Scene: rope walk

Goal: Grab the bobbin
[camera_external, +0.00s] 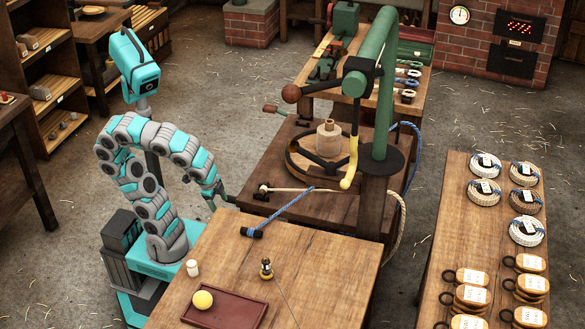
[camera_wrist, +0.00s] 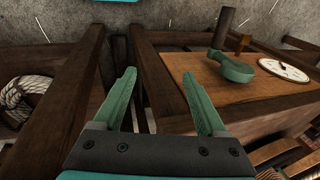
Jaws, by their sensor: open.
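On the near wooden table (camera_external: 330,262) stands a small dark and brass piece (camera_external: 266,268) with a thin line running from it, and a small white cylinder (camera_external: 192,267) to its left. A pale wooden spool-like piece (camera_external: 328,138) stands upright on the machine behind. I cannot tell for sure which of these is the bobbin. My gripper (camera_wrist: 159,72) is open, with nothing between its green fingers. In the external view it is left of the machine, beyond the near table's far left corner, and hard to make out. None of these pieces shows clearly in the wrist view.
A yellow ball (camera_external: 203,299) lies on a dark red tray (camera_external: 243,307). The right-hand table (camera_external: 450,195) carries rope coils. The wrist view shows dark wooden beams and a white dial (camera_wrist: 285,69).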

